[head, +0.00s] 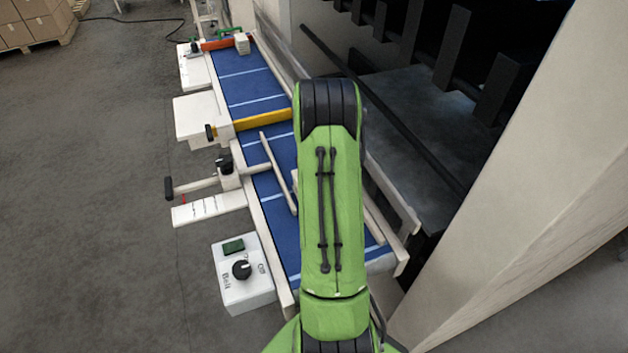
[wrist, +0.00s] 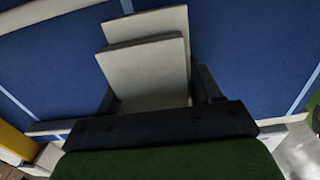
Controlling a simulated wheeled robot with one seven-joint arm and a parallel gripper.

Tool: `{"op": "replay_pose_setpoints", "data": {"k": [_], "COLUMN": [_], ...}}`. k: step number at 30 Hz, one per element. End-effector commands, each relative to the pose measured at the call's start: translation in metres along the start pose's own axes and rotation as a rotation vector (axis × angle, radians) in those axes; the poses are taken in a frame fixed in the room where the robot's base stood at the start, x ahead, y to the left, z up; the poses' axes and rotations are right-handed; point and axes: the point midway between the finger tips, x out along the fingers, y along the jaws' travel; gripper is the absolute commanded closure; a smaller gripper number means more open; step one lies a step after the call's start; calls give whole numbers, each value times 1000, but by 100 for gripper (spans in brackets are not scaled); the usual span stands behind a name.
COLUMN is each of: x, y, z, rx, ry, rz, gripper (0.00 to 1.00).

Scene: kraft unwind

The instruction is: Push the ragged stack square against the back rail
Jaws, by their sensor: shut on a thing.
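The stack (wrist: 146,68) shows in the wrist view as pale grey flat pieces on the blue belt. Its upper pieces are offset from each other, so its edges are uneven. My gripper (wrist: 158,88) has a dark finger on each side of the stack and is shut on it. In the head view my green arm hides the gripper and most of what lies under it. A pale rail (head: 408,205) runs along the right side of the belt (head: 245,85); I cannot tell whether it is the back rail. Contact between stack and rail is not visible.
A small pale stack (head: 241,44) sits at the far end. A control box (head: 243,275) stands at near left. A dark machine opening is at right.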

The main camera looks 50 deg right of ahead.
Motion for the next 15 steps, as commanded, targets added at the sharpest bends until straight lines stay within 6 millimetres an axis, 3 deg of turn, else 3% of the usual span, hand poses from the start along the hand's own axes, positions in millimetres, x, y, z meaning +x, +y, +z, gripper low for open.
{"op": "replay_pose_setpoints", "data": {"k": [15], "x": [0], "y": [0], "z": [8], "rx": [0], "ry": [0], "rz": [1], "gripper": [66]}}
